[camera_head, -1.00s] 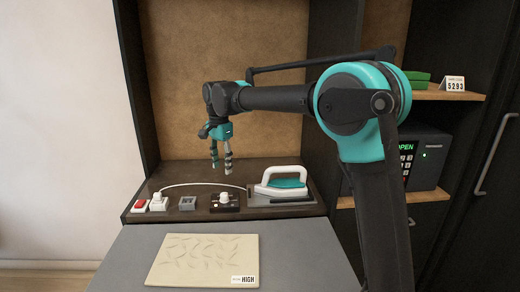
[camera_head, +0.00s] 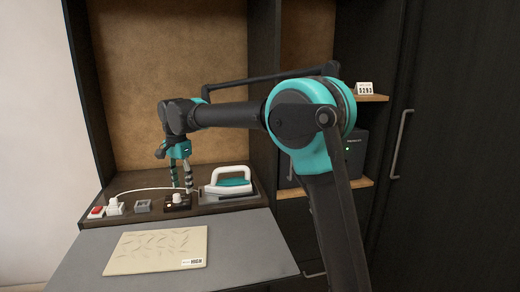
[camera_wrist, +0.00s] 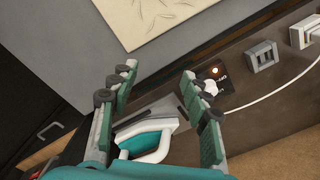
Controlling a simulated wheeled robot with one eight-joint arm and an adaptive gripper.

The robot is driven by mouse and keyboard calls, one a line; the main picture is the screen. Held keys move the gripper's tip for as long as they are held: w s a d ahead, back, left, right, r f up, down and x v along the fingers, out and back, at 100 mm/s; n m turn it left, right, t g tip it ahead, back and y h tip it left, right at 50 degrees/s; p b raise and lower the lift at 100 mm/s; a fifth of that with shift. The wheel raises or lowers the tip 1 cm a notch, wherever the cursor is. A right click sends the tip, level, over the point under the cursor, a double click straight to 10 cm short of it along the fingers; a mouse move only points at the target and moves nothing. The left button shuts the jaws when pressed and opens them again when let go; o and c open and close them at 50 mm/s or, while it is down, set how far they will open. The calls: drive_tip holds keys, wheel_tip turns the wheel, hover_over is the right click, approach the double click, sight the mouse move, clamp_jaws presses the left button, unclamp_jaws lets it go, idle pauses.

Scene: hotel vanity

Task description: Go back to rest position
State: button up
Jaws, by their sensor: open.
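My gripper (camera_head: 181,190) hangs fingers down over the back shelf of the vanity, by the dark knob block. In the wrist view my gripper (camera_wrist: 158,82) has its two fingers spread apart with nothing between the tips. The white and teal iron (camera_head: 229,183) rests on its dark plate just right of the fingers; it also shows in the wrist view (camera_wrist: 146,142). The knob block (camera_head: 176,204) has a white knob and a small lit lamp, and it also shows in the wrist view (camera_wrist: 226,86). I cannot tell the exact height of the fingertips above the shelf.
A grey socket block (camera_head: 143,206), a white plug (camera_head: 115,206) with a cord and a red switch (camera_head: 96,212) sit at the left. A beige cloth (camera_head: 150,249) with a HIGH label lies on the grey board (camera_head: 240,240). A cabinet with a safe (camera_head: 352,153) stands right.

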drive_tip(key=w+d+f+n+t+y, duration=0.15)
drive_tip(key=d+f, duration=0.35)
drive_tip(key=d, duration=1.2)
drive_tip(key=d+f+n+t, duration=0.3)
drive_tip(key=d+f, duration=0.1)
drive_tip(key=d, duration=1.3)
drive_tip(key=s+d+f+n+t+h, duration=0.25)
drive_tip(key=s+d+f, duration=0.25)
drive_tip(key=s+d, duration=0.45)
drive_tip(key=s+d+f+g+y, duration=0.1)
drive_tip(key=s+f+g, duration=0.1)
drive_tip(key=s+f, duration=0.5)
drive_tip(key=s, duration=0.3)
drive_tip(key=shift+s+d+f+m+g, duration=0.25)
drive_tip(key=shift+s+d+m+g, duration=0.05)
drive_tip(key=shift+s+d+g, duration=0.1)
